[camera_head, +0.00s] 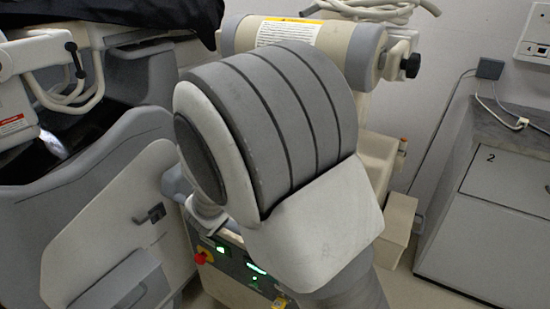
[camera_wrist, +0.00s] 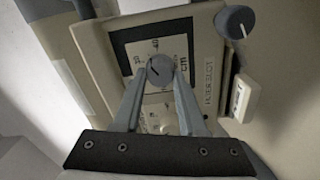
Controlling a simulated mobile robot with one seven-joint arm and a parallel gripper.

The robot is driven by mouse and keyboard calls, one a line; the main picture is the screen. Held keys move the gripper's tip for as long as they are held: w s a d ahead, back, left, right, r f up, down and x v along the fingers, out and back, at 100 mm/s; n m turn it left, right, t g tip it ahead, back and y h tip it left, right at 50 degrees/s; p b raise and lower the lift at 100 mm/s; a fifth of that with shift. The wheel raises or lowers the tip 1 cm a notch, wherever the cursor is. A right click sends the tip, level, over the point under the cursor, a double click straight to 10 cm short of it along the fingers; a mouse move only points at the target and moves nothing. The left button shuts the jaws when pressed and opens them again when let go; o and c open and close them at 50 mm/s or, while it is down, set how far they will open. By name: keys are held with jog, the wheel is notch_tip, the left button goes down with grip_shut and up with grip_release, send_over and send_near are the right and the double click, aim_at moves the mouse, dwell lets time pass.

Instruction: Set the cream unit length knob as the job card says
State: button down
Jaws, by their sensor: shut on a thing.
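In the wrist view, my gripper (camera_wrist: 160,76) is shut on a round grey knob (camera_wrist: 159,68), with one finger on each side of it. The knob sits on a dial plate (camera_wrist: 178,46) marked "30", "40" and "cm". A dark mark on the knob's face points to the upper left, roughly towards the space around these numbers. The plate is on the cream unit's panel (camera_wrist: 205,50). The fingers hide part of the lower dial. In the head view my arm hides the gripper and the knob. No job card can be made out clearly.
A dark knob (camera_wrist: 235,21) and a white switch (camera_wrist: 241,98) stand right of the dial. In the head view, a cream cylinder (camera_head: 350,48) lies behind my arm, a grey covered cart (camera_head: 85,170) stands left, and a grey cabinet (camera_head: 495,220) stands right.

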dwell(0.3)
jog(key=shift+c, duration=2.3)
grip_release()
jog(key=shift+s+a, duration=0.1)
jog(key=p+v, duration=0.2)
jog(key=v, duration=1.5)
jog(key=shift+s, duration=0.15)
